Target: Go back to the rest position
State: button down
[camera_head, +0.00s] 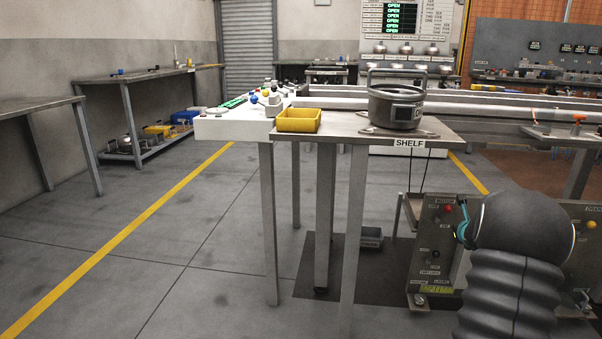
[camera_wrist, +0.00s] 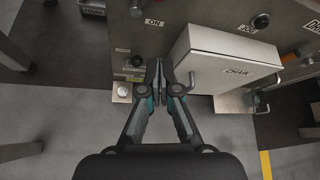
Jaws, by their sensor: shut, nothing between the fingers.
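My gripper (camera_wrist: 160,84) shows in the wrist view with its two fingers together and nothing between them. It is in front of a grey control panel (camera_wrist: 135,50), close to the left side of a pale box (camera_wrist: 222,62) with a handle. I cannot tell whether the fingers touch the panel. In the head view my dark arm covers the right part of the same panel (camera_head: 432,240), and the fingertips are hidden there.
A shelf table (camera_head: 350,131) with a metal pot (camera_head: 396,108) and a yellow bin (camera_head: 298,120) stands above and left of the panel. A grey bin (camera_head: 370,237) sits below. The floor (camera_head: 190,260) at left is clear, with side benches (camera_head: 130,76) beyond.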

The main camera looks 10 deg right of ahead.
jog(key=s+a+f+n+y, duration=0.2)
jog(key=a+f+n+y, duration=0.15)
jog(key=a+n, duration=0.65)
jog(key=s+a+r+n+g+y+p, duration=0.1)
jog(key=s+a+r+n+y, duration=0.2)
jog(key=a, duration=0.4)
jog(key=s+a+r+n+g+y+p, duration=0.1)
jog(key=s+a+n, duration=0.2)
jog(key=a+n, duration=0.25)
jog(key=s+a+r+n+g+y+p, duration=0.1)
jog(key=s+a+r+n+y, duration=0.1)
jog(key=s+a+n, duration=0.35)
jog(key=s+a+r+n+g+h+p, duration=0.1)
jog(key=s+a+r+n+p, duration=0.3)
jog(key=s+a+r+n, duration=0.2)
jog(key=s+a+r+n+g+h+p, duration=0.1)
jog(key=s+a+r+n, duration=0.6)
jog(key=s, duration=1.1)
jog(key=a+r+h+p, duration=0.1)
jog(key=a+r+p, duration=0.1)
jog(key=a+r, duration=0.2)
jog(key=shift+s+a+n+p, duration=0.15)
jog(key=shift+a+n+p, duration=0.2)
jog(key=shift+a, duration=1)
